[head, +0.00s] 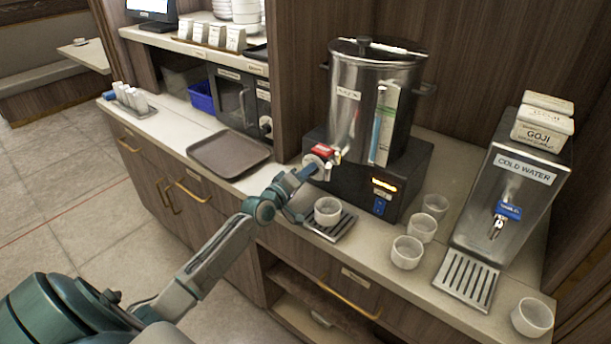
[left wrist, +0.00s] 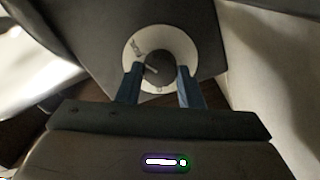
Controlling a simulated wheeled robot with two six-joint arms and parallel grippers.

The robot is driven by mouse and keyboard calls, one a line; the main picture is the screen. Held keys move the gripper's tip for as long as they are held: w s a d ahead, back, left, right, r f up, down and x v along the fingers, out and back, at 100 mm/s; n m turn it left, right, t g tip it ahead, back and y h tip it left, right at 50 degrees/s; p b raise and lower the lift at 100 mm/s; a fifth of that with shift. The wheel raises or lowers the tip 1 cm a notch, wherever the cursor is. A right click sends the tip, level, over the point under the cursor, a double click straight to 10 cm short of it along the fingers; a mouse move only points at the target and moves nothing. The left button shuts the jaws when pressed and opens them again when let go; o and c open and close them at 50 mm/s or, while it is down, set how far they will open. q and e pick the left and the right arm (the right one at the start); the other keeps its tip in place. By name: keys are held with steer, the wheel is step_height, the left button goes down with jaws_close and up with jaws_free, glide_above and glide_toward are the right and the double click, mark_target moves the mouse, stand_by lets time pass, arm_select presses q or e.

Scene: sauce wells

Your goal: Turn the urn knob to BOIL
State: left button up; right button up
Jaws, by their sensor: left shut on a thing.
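The steel urn (head: 352,112) stands on a black base on the counter, with a red tap handle (head: 325,151) at its front left. In the left wrist view the dark round knob (left wrist: 159,68) sits at the centre of a white dial (left wrist: 182,47). A pale pointer line shows on the knob; the dial marks are too small to read. My left gripper (left wrist: 157,88) has one blue finger on each side of the knob and is shut on it. In the head view this gripper (head: 313,171) is at the urn's front left, largely hiding the knob. My right gripper is not in view.
A white cup (head: 327,211) stands on the drip tray (head: 337,232) just below my left gripper. A brown tray (head: 229,154) lies to the left. Several cups (head: 407,252) and a cold water dispenser (head: 505,200) stand to the right.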

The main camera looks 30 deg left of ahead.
arm_select(q)
steer(key=shift+f, duration=0.1)
stand_by(0.4)
steer(key=o, duration=1)
steer(key=shift+c, duration=0.2)
steer(key=s+p, duration=0.1)
steer(key=s, duration=0.2)
steer(key=s+p, duration=0.2)
steer(key=s, duration=0.1)
steer(key=s+p, duration=0.2)
steer(key=s, duration=0.1)
steer(key=shift+s+a+r, duration=0.1)
steer(key=shift+a+r, duration=0.15)
steer(key=shift+a, duration=0.15)
steer(key=shift+s+f+p, duration=0.2)
steer(key=shift+s+p, duration=0.4)
steer(key=shift+s, duration=0.2)
steer(key=shift+f, duration=0.1)
